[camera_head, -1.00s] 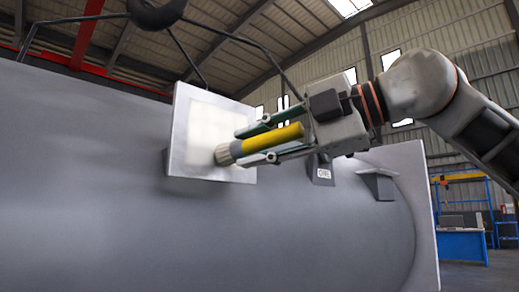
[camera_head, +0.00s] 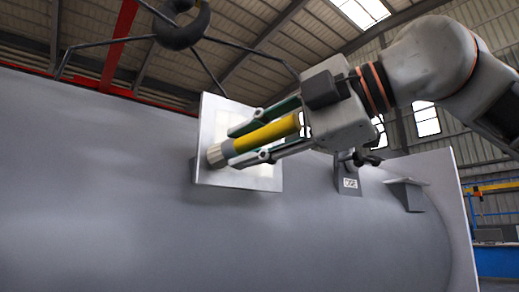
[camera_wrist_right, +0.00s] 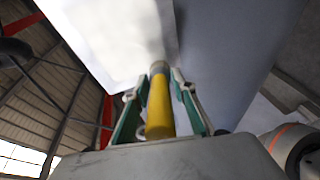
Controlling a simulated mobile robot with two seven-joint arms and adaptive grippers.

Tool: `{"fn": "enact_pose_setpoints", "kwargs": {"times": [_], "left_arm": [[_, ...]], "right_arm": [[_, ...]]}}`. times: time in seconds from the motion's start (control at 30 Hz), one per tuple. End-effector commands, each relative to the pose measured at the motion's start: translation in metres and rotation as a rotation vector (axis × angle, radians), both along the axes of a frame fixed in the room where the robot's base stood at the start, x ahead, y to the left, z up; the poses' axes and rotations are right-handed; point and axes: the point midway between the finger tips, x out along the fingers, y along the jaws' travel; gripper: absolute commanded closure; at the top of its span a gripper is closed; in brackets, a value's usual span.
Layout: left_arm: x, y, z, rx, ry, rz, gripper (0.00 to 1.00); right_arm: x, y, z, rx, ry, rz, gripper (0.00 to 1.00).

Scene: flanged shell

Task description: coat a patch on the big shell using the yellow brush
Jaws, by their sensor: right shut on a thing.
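The big grey shell (camera_head: 120,215) fills the left and middle of the head view. A square plate (camera_head: 208,120) with a paler patch (camera_head: 262,168) stands on its side. My right gripper (camera_head: 250,141) is shut on the yellow brush (camera_head: 268,136), whose pale bristle end (camera_head: 216,155) points left, over the left part of the plate. In the right wrist view the brush (camera_wrist_right: 159,105) lies between the green fingers and its tip meets or nearly meets the pale plate (camera_wrist_right: 115,35); contact is hard to tell. The gripper hides part of the patch. My left gripper is not in view.
Small brackets (camera_head: 346,175) and (camera_head: 407,194) project from the shell right of the plate. A pale end flange (camera_head: 440,180) closes the right side. A blue bench (camera_head: 497,262) stands far right.

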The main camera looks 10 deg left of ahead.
Motion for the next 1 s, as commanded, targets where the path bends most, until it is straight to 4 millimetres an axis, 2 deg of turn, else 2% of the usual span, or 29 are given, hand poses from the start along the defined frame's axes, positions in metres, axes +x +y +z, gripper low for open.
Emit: {"fn": "enact_pose_setpoints", "kwargs": {"times": [0.37,1.0], "left_arm": [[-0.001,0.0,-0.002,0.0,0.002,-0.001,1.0],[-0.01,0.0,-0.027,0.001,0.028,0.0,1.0]], "right_arm": [[-0.004,0.002,0.0,0.0,-0.001,-0.001,0.96],[-0.036,-0.041,-0.001,0.0,-0.001,-0.001,0.96]]}}
